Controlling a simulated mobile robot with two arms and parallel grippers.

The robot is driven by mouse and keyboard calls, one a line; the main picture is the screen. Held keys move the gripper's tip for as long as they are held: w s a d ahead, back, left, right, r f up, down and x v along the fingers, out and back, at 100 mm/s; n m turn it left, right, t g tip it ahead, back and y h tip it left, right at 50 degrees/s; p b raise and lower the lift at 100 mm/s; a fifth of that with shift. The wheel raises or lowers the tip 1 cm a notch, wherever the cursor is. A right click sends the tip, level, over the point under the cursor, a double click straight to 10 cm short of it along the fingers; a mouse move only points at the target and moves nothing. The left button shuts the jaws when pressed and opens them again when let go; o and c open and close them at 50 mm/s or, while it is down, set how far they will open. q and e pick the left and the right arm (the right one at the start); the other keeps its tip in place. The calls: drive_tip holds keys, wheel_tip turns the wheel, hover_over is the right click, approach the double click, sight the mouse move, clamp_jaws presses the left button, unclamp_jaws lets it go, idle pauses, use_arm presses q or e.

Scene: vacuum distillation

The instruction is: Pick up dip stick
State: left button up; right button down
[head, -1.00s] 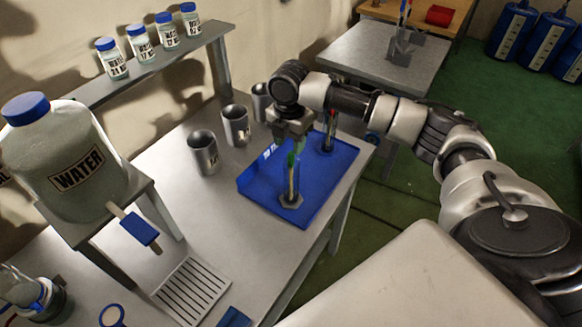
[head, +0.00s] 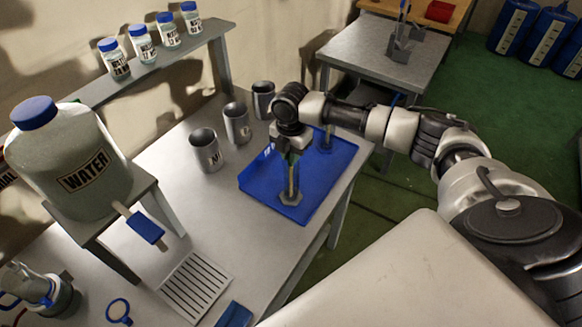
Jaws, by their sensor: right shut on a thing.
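The dip stick (head: 291,180) stands upright in a slim measuring cylinder with a hexagonal foot (head: 291,199), on the blue tray (head: 262,197). My right gripper (head: 292,158) points down over this cylinder and is shut on the dip stick's upper part. The gripper hides the stick's top and the cylinder's rim. The stick's lower part still shows inside the cylinder. My left gripper is not in view.
Another cylinder (head: 326,143) stands on the tray's back right, partly behind my arm. Metal cups (head: 206,151) stand left of the tray. A water tank (head: 75,165) is at far left. The tray's right side is clear.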

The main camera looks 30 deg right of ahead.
drive_tip(key=shift+r, duration=0.15)
wheel_tip(320, 180, up, 18)
drive_tip(key=b, duration=0.5)
idle(0.4)
wheel_tip(320, 180, up, 18)
drive_tip(key=p, duration=0.9)
idle(0.5)
